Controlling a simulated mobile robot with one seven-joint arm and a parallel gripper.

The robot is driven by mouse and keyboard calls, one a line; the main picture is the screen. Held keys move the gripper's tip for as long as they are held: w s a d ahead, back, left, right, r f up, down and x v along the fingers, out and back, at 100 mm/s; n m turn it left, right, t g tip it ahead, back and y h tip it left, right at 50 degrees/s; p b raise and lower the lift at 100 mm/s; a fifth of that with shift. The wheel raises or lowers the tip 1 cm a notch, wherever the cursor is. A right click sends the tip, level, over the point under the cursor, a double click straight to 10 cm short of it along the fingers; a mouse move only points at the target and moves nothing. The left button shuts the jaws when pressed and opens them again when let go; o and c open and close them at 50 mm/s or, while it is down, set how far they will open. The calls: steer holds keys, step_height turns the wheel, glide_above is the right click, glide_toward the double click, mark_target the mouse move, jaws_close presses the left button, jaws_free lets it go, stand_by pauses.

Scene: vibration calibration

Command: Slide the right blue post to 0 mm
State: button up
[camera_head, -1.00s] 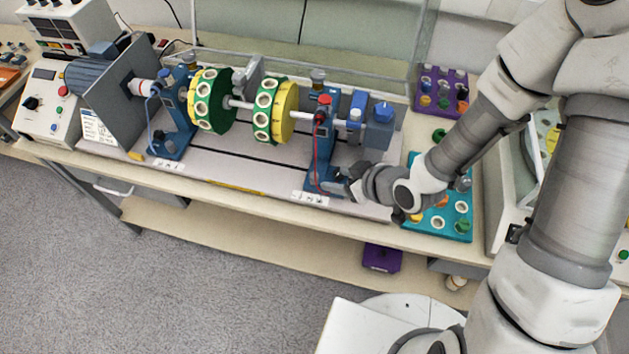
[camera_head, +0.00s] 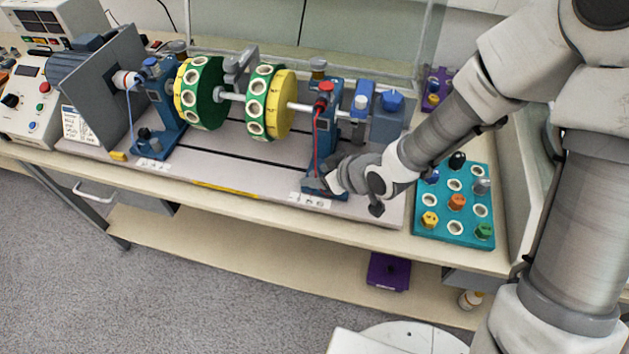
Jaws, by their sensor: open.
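The right blue post (camera_head: 324,135) stands upright on the grey bed of the rotor rig, with a red cap on top and a red cable down its side. The shaft meets it. A small white label strip (camera_head: 309,199) lies in front of its foot. My gripper (camera_head: 327,179) is low at the front right of the post's foot and overlaps it in the picture. Its jaws are open, but the fingers are small and partly hidden. I cannot tell whether they touch the foot or straddle it. The left blue post (camera_head: 163,105) stands near the motor.
Two green-and-yellow discs (camera_head: 269,103) sit on the shaft between the posts. A blue block (camera_head: 387,116) stands right of the right post. The bed's front (camera_head: 235,184) between the posts is clear.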

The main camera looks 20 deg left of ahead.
steer(key=shift+b+x, duration=0.4)
steer(key=shift+x, duration=0.65)
steer(key=shift+c, duration=0.2)
jaws_close()
stand_by(0.6)
